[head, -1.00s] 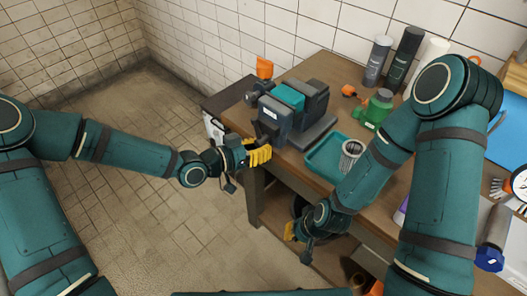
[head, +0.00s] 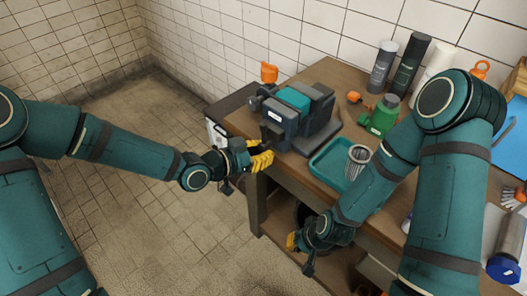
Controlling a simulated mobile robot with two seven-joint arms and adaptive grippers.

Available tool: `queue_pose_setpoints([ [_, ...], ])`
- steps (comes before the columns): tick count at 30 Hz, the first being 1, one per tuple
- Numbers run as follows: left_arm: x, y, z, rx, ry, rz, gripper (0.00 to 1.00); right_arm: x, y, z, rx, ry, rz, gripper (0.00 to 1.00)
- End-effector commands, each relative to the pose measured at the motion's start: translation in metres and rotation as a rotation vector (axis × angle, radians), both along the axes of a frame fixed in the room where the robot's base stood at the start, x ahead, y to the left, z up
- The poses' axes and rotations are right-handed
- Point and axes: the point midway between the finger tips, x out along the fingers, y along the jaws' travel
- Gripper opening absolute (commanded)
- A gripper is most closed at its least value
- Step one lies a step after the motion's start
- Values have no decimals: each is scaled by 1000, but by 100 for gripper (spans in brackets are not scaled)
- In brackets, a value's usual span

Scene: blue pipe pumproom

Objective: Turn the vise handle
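The vise (head: 302,112) is dark grey with a teal block on top, at the left end of the wooden workbench. A dark rounded end (head: 256,102) and an orange piece (head: 268,72) show at its left side; I cannot tell which part is the handle. My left gripper (head: 262,158) has yellow fingers, apart from each other with nothing seen between them. It is just below and left of the vise, in front of the bench edge, and seems not to touch the vise. My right gripper (head: 291,241) is low before the bench, mostly hidden by its own wrist.
A teal tray (head: 325,168) with a metal cup (head: 357,160) lies right of the vise. The floor left of the workbench (head: 285,172) is clear.

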Motion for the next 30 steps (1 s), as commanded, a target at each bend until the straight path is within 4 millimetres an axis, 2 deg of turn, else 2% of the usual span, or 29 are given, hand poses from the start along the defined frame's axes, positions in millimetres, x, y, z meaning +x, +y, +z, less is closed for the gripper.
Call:
queue_pose_setpoints([
  [1,2,-1,7,-8,-17,0,26,0,0,1,0,0,0,0],
  [3,2,-1,6,-8,-14,0,51,0,0,1,0,0,0,0],
  [4,2,-1,5,-7,-13,0,59,0,0,1,0,0,0,0],
  [13,1,0,3,-5,-6,1,59,0,0,0,0,0,0,0],
  [17,-3,6,4,-4,-6,3,59,0,0,0,0,0,0,0],
  [30,-43,70,27,-1,-8,7,59,0,0,0,0,0,0,0],
])
